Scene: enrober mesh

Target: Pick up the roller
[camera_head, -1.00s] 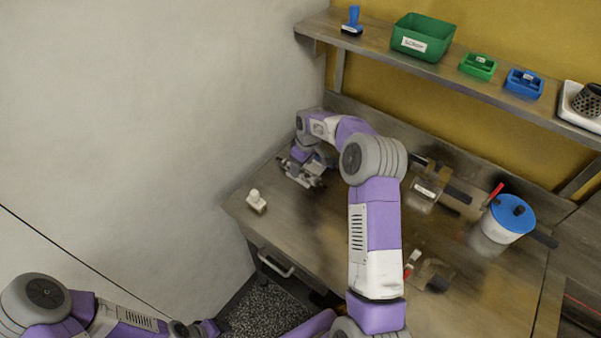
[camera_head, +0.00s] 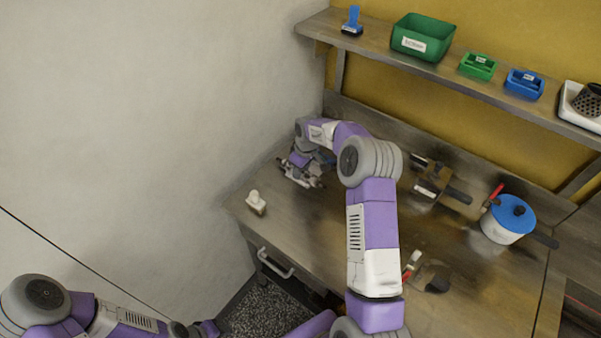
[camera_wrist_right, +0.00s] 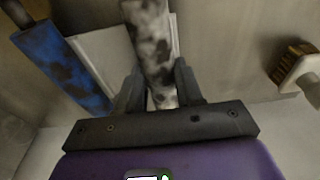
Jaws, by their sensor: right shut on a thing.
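In the right wrist view my right gripper (camera_wrist_right: 158,88) is shut on a mottled grey-white bar, which I take to be the roller (camera_wrist_right: 153,45). The roller runs up between the two fingers and out of the top of the picture. Its far end is not visible. My left arm shows at the bottom left of the head view, but its gripper does not show.
A blue, dark-stained tool (camera_wrist_right: 62,68) lies left of the roller. A white-handled brush (camera_head: 256,203) stands near the worktop's left edge. A blue-lidded pot (camera_head: 508,220) and dark-handled tools (camera_head: 440,185) lie to the right. A shelf (camera_head: 385,50) with bins hangs behind.

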